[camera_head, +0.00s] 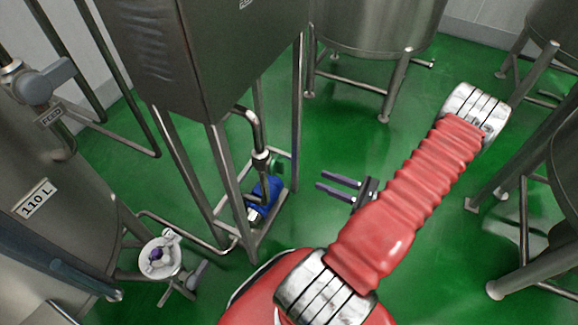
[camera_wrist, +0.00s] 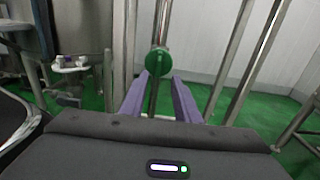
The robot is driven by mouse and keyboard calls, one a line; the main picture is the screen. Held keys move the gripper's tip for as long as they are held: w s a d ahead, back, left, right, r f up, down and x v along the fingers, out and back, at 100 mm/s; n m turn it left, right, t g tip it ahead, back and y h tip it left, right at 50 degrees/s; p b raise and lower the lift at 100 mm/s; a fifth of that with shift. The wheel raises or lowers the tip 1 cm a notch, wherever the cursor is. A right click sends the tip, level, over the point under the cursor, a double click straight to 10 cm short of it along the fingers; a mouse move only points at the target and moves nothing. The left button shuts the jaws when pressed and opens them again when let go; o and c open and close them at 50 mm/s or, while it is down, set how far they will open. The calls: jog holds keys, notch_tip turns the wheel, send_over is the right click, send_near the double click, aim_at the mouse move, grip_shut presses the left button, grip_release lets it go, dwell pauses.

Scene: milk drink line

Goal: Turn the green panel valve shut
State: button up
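A round green valve handle (camera_wrist: 157,63) sits on a vertical pipe in the wrist view, straight ahead of my gripper and face-on. In the head view a small green round part (camera_head: 276,166) shows beside the blue pump, partly hidden by frame legs; it looks like the same handle. My gripper (camera_head: 320,180) has two purple fingers, parallel and apart, pointing left toward the green part with a gap of floor between. In the wrist view my gripper (camera_wrist: 160,82) is open and empty, its fingertips below and to either side of the handle. They do not appear to touch it.
A blue pump (camera_head: 265,195) stands under a steel tank (camera_head: 215,50) on thin legs (camera_head: 222,165). Steel posts (camera_wrist: 232,60) flank the handle. Green floor (camera_head: 350,130) is clear around my gripper.

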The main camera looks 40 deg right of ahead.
aim_at(278, 166)
jog(key=x, duration=1.4)
jog(key=shift+a, duration=0.1)
dwell(0.3)
grip_shut()
